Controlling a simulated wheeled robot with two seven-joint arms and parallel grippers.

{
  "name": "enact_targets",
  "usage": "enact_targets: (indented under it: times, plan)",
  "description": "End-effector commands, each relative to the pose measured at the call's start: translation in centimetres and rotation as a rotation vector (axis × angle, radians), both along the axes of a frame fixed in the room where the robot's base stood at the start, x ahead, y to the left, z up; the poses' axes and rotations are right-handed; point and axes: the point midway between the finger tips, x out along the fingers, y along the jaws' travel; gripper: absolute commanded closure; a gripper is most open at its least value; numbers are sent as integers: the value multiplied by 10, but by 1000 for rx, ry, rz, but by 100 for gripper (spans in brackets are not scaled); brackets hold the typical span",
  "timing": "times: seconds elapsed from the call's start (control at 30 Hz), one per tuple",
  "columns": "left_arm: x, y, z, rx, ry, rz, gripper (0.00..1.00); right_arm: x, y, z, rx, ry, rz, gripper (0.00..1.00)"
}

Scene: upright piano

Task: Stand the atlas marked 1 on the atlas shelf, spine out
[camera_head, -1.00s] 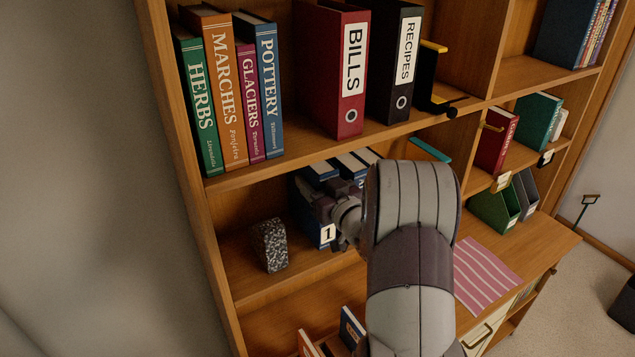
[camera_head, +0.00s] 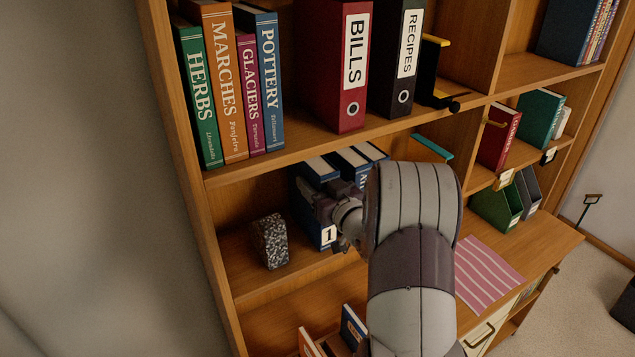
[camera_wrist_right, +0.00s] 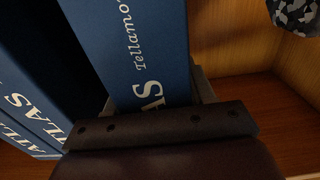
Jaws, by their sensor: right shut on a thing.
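The atlas marked 1 (camera_head: 328,236) is a blue book standing upright on the middle shelf, its spine and white number label facing out. My right gripper (camera_head: 338,208) is shut on this atlas at its spine. In the right wrist view the atlas spine (camera_wrist_right: 140,45) rises between the fingers of the gripper (camera_wrist_right: 160,125). Other blue atlases (camera_head: 350,158) stand to its right; they also show in the right wrist view (camera_wrist_right: 30,110). My right arm hides their lower parts. The atlas shelf (camera_head: 250,275) shows bare wood at its front left. My left gripper is not in view.
A speckled stone bookend (camera_head: 270,242) stands on the shelf left of the atlas, with a gap between. Above are upright books (camera_head: 225,85) and a red BILLS binder (camera_head: 335,65). A striped pink cloth (camera_head: 487,272) lies on the desk at right.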

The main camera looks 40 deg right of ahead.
Motion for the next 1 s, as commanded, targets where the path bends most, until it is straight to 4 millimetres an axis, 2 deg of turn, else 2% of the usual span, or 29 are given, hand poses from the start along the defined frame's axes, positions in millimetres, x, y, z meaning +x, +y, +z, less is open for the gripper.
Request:
enact_targets:
  times: [0.37,0.4,0.5,0.83,1.0]
  plan:
    - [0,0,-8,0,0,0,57,0,0,-6,-3,-5,0,100]
    - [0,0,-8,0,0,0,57,0,0,-6,-3,-5,0,43]
    - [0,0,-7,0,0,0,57,0,0,-5,-3,-5,0,17]
    - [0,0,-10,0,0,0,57,-3,0,-9,1,2,0,17]
    - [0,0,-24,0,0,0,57,-28,3,-12,-2,-1,-3,17]
